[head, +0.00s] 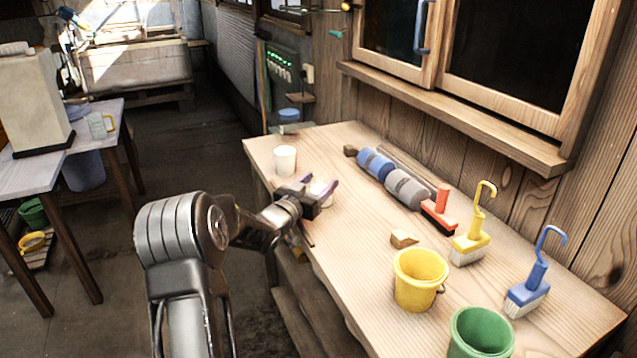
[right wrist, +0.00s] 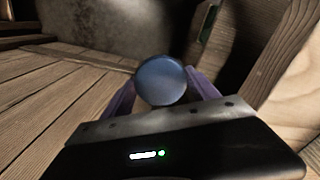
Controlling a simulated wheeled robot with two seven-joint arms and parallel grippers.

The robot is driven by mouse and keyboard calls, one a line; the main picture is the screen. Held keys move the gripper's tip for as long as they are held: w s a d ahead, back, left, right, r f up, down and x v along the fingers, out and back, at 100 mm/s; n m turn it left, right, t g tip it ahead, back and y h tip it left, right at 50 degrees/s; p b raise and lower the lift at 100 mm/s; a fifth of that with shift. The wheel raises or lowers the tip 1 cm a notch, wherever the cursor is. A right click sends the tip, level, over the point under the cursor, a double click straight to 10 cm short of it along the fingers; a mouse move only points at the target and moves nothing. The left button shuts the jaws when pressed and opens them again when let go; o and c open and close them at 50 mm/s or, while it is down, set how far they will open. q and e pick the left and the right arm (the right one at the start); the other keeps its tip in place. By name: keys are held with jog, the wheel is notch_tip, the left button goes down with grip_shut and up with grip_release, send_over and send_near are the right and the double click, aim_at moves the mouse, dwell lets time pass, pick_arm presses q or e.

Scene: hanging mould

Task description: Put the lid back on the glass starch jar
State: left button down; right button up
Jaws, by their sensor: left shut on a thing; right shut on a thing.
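My left gripper (head: 320,190) is over the far left part of the workbench, its purple fingers shut around a small pale, whitish vessel (head: 326,202). It looks like the starch jar, but the fingers hide much of it and I cannot tell whether it touches the bench. My right gripper (right wrist: 162,88) does not show in the head view. In the right wrist view its purple fingers are shut on a round blue disc (right wrist: 161,80), which looks like the lid, with its flat face towards the camera.
A white cup (head: 285,160) stands just beyond my left gripper. Blue and grey rolls (head: 405,188), brushes (head: 471,235), a wooden block (head: 403,239), a yellow bucket (head: 420,280) and a green bucket (head: 481,332) stand on the workbench (head: 350,235). Its middle is mostly clear.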

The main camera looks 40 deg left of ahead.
jog(key=shift+f, duration=0.1)
pick_arm(q)
jog(key=shift+f, duration=0.1)
pick_arm(e)
jog(key=shift+f, duration=0.15)
pick_arm(q)
jog(key=shift+c, duration=2)
grip_release()
jog(key=shift+r, duration=0.35)
pick_arm(e)
jog(key=shift+r, duration=0.4)
pick_arm(q)
jog(key=s+d+b, duration=0.1)
jog(key=s+d, duration=0.1)
jog(key=s, duration=1)
jog(key=shift+f+b, duration=0.15)
jog(key=shift+b, duration=0.2)
pick_arm(e)
notch_tip(320, 180, down, 2)
